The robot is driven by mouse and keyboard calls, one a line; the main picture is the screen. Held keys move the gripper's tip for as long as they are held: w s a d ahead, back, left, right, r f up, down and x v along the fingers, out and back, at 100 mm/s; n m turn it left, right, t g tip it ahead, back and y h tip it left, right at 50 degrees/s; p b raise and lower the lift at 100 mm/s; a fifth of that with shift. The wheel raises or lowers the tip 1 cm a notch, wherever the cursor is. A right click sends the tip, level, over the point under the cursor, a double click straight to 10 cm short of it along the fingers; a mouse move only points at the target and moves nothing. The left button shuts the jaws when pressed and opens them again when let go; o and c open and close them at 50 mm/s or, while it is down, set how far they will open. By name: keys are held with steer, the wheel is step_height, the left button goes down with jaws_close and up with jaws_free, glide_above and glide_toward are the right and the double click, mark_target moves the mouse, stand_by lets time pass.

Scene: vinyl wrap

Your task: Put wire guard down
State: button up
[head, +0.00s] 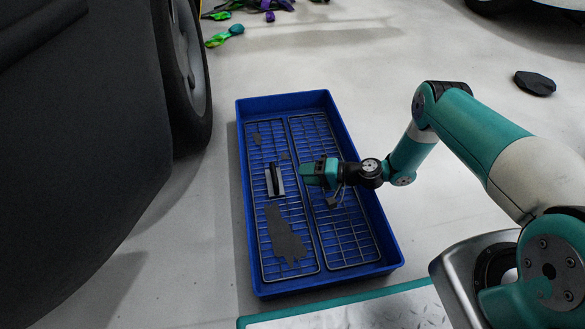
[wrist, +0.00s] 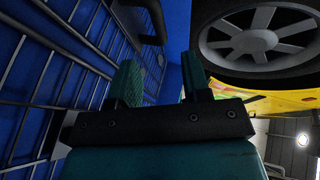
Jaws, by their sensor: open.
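Two dark wire guards lie side by side in a blue tray (head: 392,245), the left one (head: 262,250) and the right one (head: 352,247). In the wrist view, wire bars (wrist: 50,42) run along the left against blue. My gripper (head: 303,172) is over the middle of the tray, near the gap between the guards. Its two teal fingers stand apart in the wrist view (wrist: 162,88), with no wire seen between them. I cannot tell whether the gripper touches a guard. My wrist hides part of the right guard.
A grey squeegee-like tool (head: 274,181) and a dark glove (head: 286,238) lie on the left guard. A black car wheel (head: 188,70) stands left of the tray. Colourful items (head: 225,36) lie beyond, and a dark object (head: 534,83) lies at right.

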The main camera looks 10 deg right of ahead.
steer(key=shift+s+d+r, duration=0.2)
steer(key=shift+s+d, duration=0.05)
steer(key=shift+d, duration=0.25)
step_height(320, 180, up, 13)
steer(key=w+a+n+g, duration=0.3)
steer(key=n, duration=0.1)
steer(key=s+a+r+n+g+h, duration=0.1)
steer(key=s+r+n+h, duration=0.15)
steer(key=r, duration=0.65)
steer(key=s+a+r+n+g+h, duration=0.2)
steer(key=s+r, duration=0.2)
steer(key=r, duration=0.4)
steer(key=s+d+r+h, duration=0.1)
steer(key=s+r, duration=0.3)
steer(key=s, duration=0.4)
steer(key=s+d+r+n+h, duration=0.1)
steer(key=s+d+r+h, duration=0.1)
steer(key=s+r, duration=0.3)
steer(key=s+d+r+h, duration=0.1)
steer(key=s+r, duration=0.3)
steer(key=s, duration=0.6)
steer(key=shift+s+d+r+n, duration=0.15)
steer(key=shift+s+d+n, duration=0.2)
steer(key=shift+d, duration=0.45)
steer(key=shift+w+h, duration=0.1)
steer(key=shift+h, duration=0.15)
